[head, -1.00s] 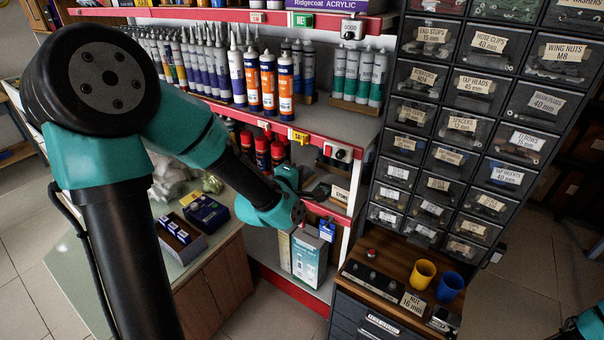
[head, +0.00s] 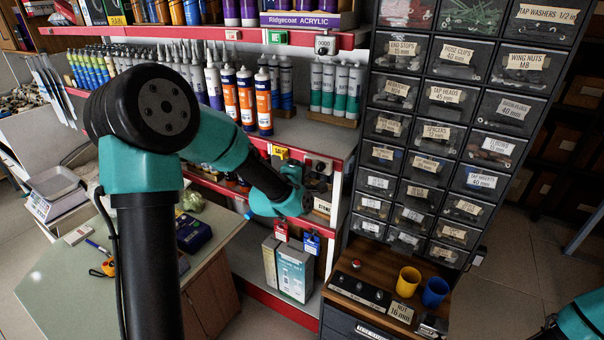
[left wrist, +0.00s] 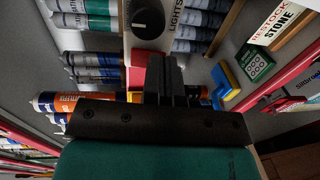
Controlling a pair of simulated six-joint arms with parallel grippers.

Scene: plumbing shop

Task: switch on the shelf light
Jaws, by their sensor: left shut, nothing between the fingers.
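The light switch is a pale plate with a round black knob (left wrist: 148,18), marked LIGHTS, at the top of the left wrist view. In the head view its small box (head: 318,164) sits on the red front rail of the middle shelf, partly hidden by my left gripper. My left gripper (left wrist: 165,75) is shut and empty. Its fingertips appear just below the knob in the wrist view; I cannot tell whether they touch it. In the head view the left gripper (head: 320,186) is at the box. Only part of my right arm shows at the bottom right corner; its fingers are not clear.
Sealant tubes (head: 246,98) stand on the shelf above the rail. A drawer cabinet (head: 440,130) stands close on the right. Yellow and blue cups (head: 408,282) stand on a wooden top.

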